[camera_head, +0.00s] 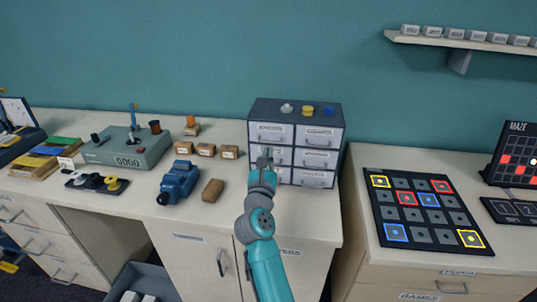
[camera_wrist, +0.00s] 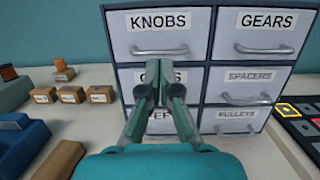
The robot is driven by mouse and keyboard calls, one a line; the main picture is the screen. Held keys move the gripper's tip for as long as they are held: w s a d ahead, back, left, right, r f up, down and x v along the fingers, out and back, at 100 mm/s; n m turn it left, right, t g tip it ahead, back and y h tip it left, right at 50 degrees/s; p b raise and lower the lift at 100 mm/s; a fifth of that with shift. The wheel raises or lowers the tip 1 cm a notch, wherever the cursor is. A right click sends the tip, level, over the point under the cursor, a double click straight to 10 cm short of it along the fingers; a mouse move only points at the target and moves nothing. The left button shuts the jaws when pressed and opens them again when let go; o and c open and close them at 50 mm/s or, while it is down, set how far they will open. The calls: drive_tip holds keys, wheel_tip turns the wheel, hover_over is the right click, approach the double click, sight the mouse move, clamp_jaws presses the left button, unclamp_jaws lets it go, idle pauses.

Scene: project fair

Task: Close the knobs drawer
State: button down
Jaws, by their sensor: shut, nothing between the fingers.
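The knobs drawer (camera_wrist: 160,22) is the top left drawer of a small dark cabinet (camera_head: 295,109), with a white front, a KNOBS label and a grey bar handle. It also shows in the head view (camera_head: 270,134). Its front looks about level with the GEARS drawer beside it, and I see no clear gap. My gripper (camera_wrist: 160,82) is shut and empty, just below the knobs handle and in front of the middle left drawer, hiding part of that drawer's label. In the head view my gripper (camera_head: 265,158) is at the cabinet's left column.
The GEARS (camera_wrist: 265,20), SPACERS (camera_wrist: 250,76) and PULLEYS (camera_wrist: 238,116) drawers form the right column. Small knobs (camera_head: 308,110) stand on the cabinet top. Small boxes (camera_head: 206,150), a blue device (camera_head: 178,182) and a brown block (camera_head: 213,190) lie to the left on the counter.

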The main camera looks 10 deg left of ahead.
drive_tip(key=s+f, duration=0.2)
drive_tip(key=s, duration=0.9)
drive_tip(key=s+d+f+n+h, duration=0.1)
drive_tip(key=s+d+f+n, duration=0.35)
drive_tip(key=s+d, duration=0.25)
drive_tip(key=s+d+f+n+t, duration=0.1)
drive_tip(key=s+d+f+n, duration=0.35)
drive_tip(key=s+d, duration=0.25)
drive_tip(key=s+d+f+n+h, duration=0.1)
drive_tip(key=s+d+f+n, duration=0.3)
drive_tip(key=s+d+n, duration=0.25)
drive_tip(key=s+d+f+n+g+y, duration=0.1)
drive_tip(key=s+d+n+g, duration=0.2)
drive_tip(key=s+n, duration=0.7)
drive_tip(key=s+d+f+n+g+y, duration=0.1)
drive_tip(key=s+d+n+g, duration=0.2)
drive_tip(key=s+n, duration=0.7)
drive_tip(key=s, duration=1.1)
drive_tip(key=shift+f+n, duration=0.35)
drive_tip(key=shift+f, duration=0.05)
